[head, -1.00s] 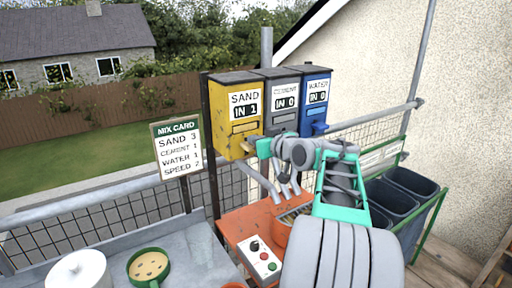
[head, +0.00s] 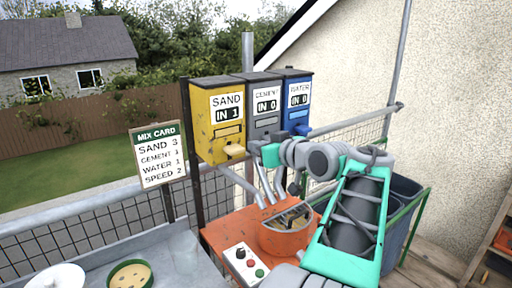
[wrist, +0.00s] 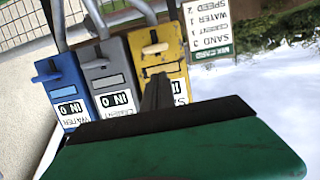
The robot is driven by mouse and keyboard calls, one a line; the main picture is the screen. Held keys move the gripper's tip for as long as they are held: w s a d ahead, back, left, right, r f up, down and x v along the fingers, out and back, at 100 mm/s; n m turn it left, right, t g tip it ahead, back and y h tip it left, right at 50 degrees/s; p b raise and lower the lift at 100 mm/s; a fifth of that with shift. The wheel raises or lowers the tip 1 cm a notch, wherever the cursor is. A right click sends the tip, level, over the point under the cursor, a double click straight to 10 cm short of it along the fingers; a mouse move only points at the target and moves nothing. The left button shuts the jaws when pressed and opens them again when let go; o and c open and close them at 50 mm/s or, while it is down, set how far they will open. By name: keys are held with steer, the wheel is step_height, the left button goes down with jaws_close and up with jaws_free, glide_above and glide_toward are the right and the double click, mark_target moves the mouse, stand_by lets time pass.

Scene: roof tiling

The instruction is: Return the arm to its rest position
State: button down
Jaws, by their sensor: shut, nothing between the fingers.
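My arm reaches in from the lower right, and my gripper (head: 256,149) is in front of the grey dispenser, just right of the yellow one's tan lever. In the wrist view, which is upside down, the dark fingers of my gripper (wrist: 158,92) are together and empty. The yellow sand dispenser (head: 217,133) reads "IN 1". The grey cement dispenser (head: 265,124) and the blue water dispenser (head: 297,116) each read "IN 0". I see a small gap between my gripper and the tan lever.
The orange mixer (head: 285,236) with a grated top stands below my arm, with a control box (head: 244,262) beside it. The mix card (head: 158,155) stands left. A grey worktop (head: 150,243) holds a green-rimmed pan (head: 130,274). Dark bins and a railing are at right.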

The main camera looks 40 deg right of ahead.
stand_by(0.4)
steer(key=s+d+f+m+g+h, duration=0.1)
steer(key=s+d+f+m+g, duration=0.2)
steer(key=f, duration=0.4)
steer(key=s+d+f+m+g, duration=0.1)
steer(key=s+f+m+g, duration=0.15)
steer(key=s+f, duration=0.4)
steer(key=s+d+f+m+g+h, duration=0.1)
steer(key=s+d+f+m+g, duration=0.15)
steer(key=f, duration=0.55)
steer(key=s+a+f+g+y, duration=0.1)
steer(key=s+a+f+g, duration=0.5)
steer(key=a, duration=0.4)
steer(key=w+a+n+t+y, duration=0.1)
steer(key=w+a+n, duration=0.3)
steer(key=a, duration=2.1)
steer(key=n+t, duration=0.1)
steer(key=n, duration=0.3)
steer(key=shift+n+y, duration=0.4)
steer(key=shift+w, duration=0.1)
